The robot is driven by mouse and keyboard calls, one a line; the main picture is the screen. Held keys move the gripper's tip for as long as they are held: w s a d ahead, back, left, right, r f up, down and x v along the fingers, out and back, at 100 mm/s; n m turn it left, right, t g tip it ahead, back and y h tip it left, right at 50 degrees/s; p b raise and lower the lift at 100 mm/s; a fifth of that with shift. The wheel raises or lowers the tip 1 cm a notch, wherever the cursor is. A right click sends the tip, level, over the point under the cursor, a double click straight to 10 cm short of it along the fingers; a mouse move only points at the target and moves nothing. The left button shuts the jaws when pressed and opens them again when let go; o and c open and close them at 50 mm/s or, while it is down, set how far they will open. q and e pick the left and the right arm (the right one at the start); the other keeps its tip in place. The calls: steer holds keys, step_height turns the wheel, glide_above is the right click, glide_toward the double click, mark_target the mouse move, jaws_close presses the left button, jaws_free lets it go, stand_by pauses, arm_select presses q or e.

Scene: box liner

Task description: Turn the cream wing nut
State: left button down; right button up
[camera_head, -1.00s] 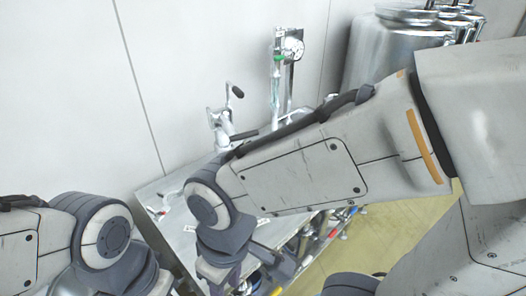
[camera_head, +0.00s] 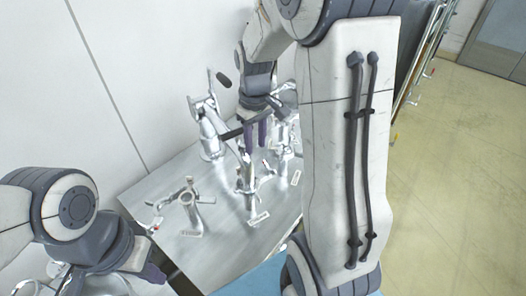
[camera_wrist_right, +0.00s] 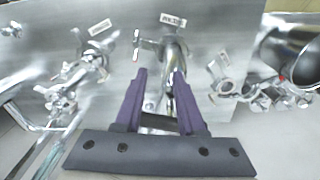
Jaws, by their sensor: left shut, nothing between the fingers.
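No part that I can pick out as a cream wing nut shows; the fittings all look chrome or silver. My right gripper (camera_head: 257,140) hangs over the metal table, beside a chrome valve fitting (camera_head: 246,178). In the right wrist view, its purple fingers (camera_wrist_right: 155,78) are apart, with a chrome fitting (camera_wrist_right: 175,52) with a cross handle just beyond them. I cannot tell whether they touch it. My left gripper (camera_head: 155,273) is low at the left, shut and empty, partly hidden by its wrist.
The metal table (camera_head: 232,232) carries several chrome fittings with small labels. The wall is close behind; bare table lies in front.

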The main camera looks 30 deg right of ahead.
glide_above(269, 165)
steer(key=f, duration=0.1)
steer(key=shift+m, duration=0.4)
step_height(269, 165, down, 10)
steer(key=shift+f+p, duration=0.1)
steer(key=shift+p, duration=1.05)
jaws_close()
